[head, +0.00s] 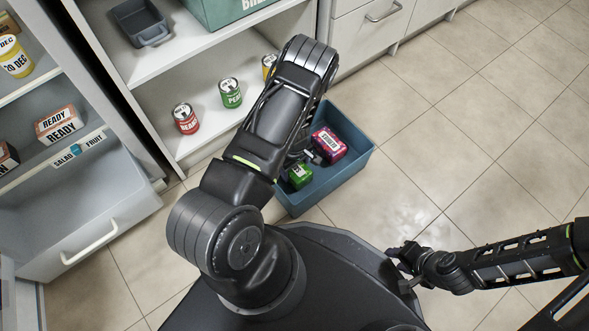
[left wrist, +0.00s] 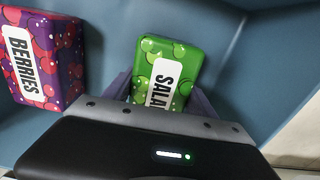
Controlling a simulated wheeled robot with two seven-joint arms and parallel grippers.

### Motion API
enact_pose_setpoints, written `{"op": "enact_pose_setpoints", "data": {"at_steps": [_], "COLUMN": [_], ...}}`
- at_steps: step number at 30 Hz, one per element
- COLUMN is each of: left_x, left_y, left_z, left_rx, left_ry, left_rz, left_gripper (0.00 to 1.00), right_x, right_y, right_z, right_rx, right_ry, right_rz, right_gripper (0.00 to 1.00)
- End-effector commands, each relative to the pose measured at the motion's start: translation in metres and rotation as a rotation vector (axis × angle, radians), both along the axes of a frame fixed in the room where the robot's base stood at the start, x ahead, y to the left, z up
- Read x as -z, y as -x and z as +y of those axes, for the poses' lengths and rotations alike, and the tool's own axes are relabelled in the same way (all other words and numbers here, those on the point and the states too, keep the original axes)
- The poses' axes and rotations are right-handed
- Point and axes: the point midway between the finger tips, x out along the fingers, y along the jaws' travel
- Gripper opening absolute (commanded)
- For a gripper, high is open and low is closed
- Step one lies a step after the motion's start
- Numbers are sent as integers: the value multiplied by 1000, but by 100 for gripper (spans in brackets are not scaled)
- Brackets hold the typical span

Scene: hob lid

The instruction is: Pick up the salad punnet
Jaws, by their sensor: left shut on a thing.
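The salad punnet (head: 299,176) is a green box with a white label, inside the blue bin (head: 362,160). In the left wrist view the salad punnet (left wrist: 170,66) stands between the two fingers of my left gripper (left wrist: 166,88). The left gripper (head: 291,167) is shut on it, its fingers mostly hidden by the wrist in the head view. I cannot tell whether the punnet touches the bin floor. My right gripper (head: 394,257) is at the lower right, well away from the bin, too small to judge its opening.
A purple and red berries box (head: 329,145) lies in the bin beside the salad punnet; it also shows in the left wrist view (left wrist: 42,58). Cans (head: 230,93) stand on the shelf behind my left arm. An open fridge drawer (head: 80,215) is at left. Floor at right is clear.

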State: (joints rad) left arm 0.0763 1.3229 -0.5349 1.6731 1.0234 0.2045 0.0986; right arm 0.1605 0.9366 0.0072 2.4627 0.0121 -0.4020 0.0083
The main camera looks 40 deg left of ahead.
Motion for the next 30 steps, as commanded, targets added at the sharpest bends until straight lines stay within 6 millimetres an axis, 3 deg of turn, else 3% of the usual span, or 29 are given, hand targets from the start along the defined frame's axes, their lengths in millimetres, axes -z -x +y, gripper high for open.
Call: {"op": "enact_pose_setpoints", "data": {"at_steps": [11,20,26,30], "left_x": [0,-5,-33,-62], "left_y": [0,-1,-1,-1], "left_z": [0,0,0,0], "left_rx": [0,0,1,0], "left_ry": [0,-1,0,0], "left_rz": [0,-1,-2,-2], "left_gripper": [13,13,13,13], "right_x": [0,-3,-18,-33], "right_y": [0,0,2,5], "right_z": [0,0,0,0], "right_rx": [0,0,-3,-6], "right_ry": [0,0,0,-1], "right_rz": [0,0,5,11], "right_gripper": [36,36,36,36]}}
